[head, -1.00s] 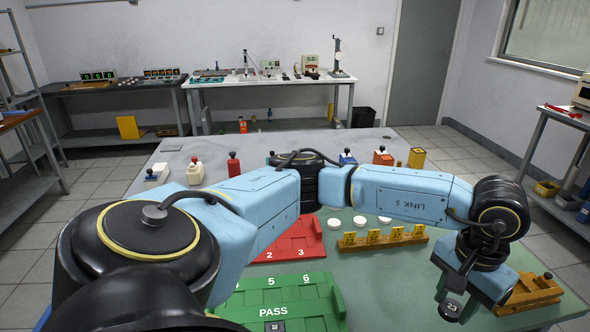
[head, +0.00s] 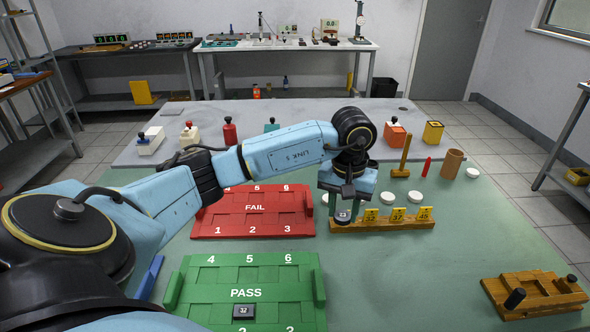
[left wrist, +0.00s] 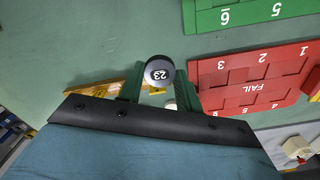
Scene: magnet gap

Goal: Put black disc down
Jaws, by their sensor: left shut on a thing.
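My left gripper (head: 343,200) is shut on a black disc (head: 343,216) with a pale label. In the left wrist view the disc (left wrist: 159,66) shows between the green fingers, with the number 23 on its label. In the head view it is at the left end of a wooden rack (head: 385,227) with yellow number tags. The gripper hides the rack's left end. I cannot tell whether the disc touches the rack or hangs above it. My right gripper is not in view.
White discs (head: 415,197) lie behind the rack. A red FAIL tray (head: 205,222) is left of it, and a green PASS tray (head: 195,265) with a dark block (head: 243,312) is nearer. A wooden fixture (head: 510,290) stands at right. The green mat between is clear.

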